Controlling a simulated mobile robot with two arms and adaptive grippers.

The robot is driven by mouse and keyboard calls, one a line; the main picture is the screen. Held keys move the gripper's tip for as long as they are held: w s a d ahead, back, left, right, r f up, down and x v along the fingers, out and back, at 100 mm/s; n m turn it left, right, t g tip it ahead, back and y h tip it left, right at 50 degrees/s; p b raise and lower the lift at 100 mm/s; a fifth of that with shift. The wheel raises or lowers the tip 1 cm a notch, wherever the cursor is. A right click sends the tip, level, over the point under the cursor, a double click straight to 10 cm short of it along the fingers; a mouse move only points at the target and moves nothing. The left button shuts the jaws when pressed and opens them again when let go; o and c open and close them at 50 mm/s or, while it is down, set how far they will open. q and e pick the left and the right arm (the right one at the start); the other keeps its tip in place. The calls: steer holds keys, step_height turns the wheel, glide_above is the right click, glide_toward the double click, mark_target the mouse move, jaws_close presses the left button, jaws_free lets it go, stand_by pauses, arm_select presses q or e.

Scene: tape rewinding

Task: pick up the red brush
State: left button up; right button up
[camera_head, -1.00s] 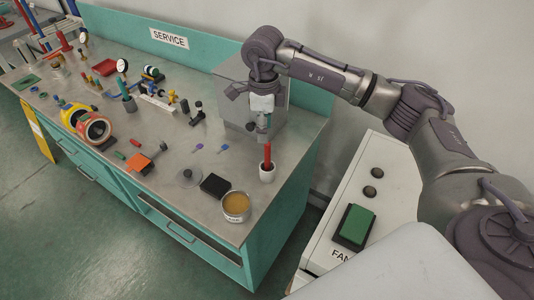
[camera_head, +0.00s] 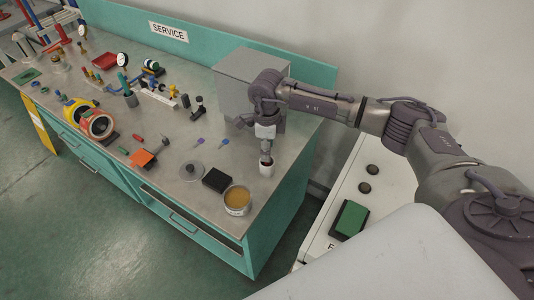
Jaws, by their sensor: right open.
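The red brush (camera_head: 267,160) stands in a small white cup (camera_head: 267,170) near the right end of the workbench. Only a little of its red handle shows, because my right gripper (camera_head: 266,153) is over it from above. My right gripper is open, with its fingertips low at the handle just above the cup's rim. I cannot tell whether the fingers touch the brush. My left gripper is not in view.
An open tin (camera_head: 237,200), a black block (camera_head: 216,180) and a round metal lid (camera_head: 192,171) are on the workbench (camera_head: 225,165) to the left of the cup. A grey box (camera_head: 245,85) stands behind. A white cabinet with a green button (camera_head: 350,219) is on the right.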

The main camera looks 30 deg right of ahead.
jaws_close()
steer(key=shift+r, duration=0.3)
step_height(320, 180, up, 8)
steer(key=b, duration=0.3)
steer(key=shift+r, duration=0.75)
